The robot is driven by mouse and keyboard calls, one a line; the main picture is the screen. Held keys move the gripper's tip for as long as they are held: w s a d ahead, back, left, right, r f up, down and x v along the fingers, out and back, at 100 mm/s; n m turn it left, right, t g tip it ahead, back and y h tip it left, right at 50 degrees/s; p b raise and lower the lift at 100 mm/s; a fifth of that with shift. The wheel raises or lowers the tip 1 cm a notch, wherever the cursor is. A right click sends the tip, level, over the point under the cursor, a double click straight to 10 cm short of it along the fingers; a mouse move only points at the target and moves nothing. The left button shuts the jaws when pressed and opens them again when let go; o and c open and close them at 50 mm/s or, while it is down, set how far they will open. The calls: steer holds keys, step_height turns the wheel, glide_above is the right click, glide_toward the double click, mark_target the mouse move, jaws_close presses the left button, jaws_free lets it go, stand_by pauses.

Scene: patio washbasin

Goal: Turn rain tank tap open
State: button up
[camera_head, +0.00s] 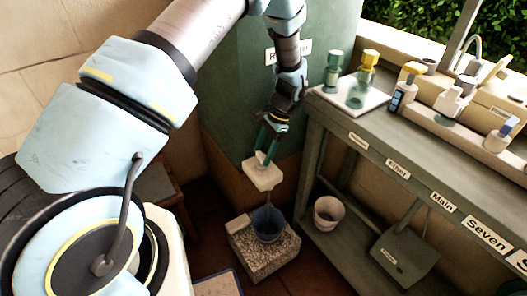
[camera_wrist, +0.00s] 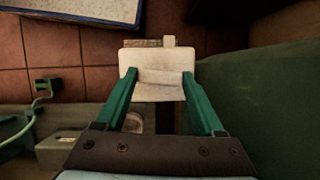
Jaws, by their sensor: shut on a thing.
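The large green rain tank (camera_head: 235,90) stands behind my arm, with a partly hidden label (camera_head: 288,52). A pale, blocky tap (camera_head: 262,176) is low at the tank's front; it also shows in the wrist view (camera_wrist: 150,93). My gripper (camera_head: 266,153) reaches down to it from above. In the wrist view the green fingers of my gripper (camera_wrist: 159,76) stand on either side of the tap's raised pale handle, shut on it. A thin line runs below the tap towards a dark blue bucket (camera_head: 268,222); I cannot tell whether it is water.
The bucket stands on a speckled stone block (camera_head: 252,250). A grey bench (camera_head: 350,128) with labels, bottles and dispensers runs along the right. A whitish pot (camera_head: 328,212) stands on its lower shelf. A blue-edged mat or tray (camera_wrist: 75,8) lies on the tiled floor.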

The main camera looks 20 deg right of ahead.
steer(key=shift+n+g, duration=0.3)
steer(key=shift+n, duration=0.4)
steer(key=o, duration=1.4)
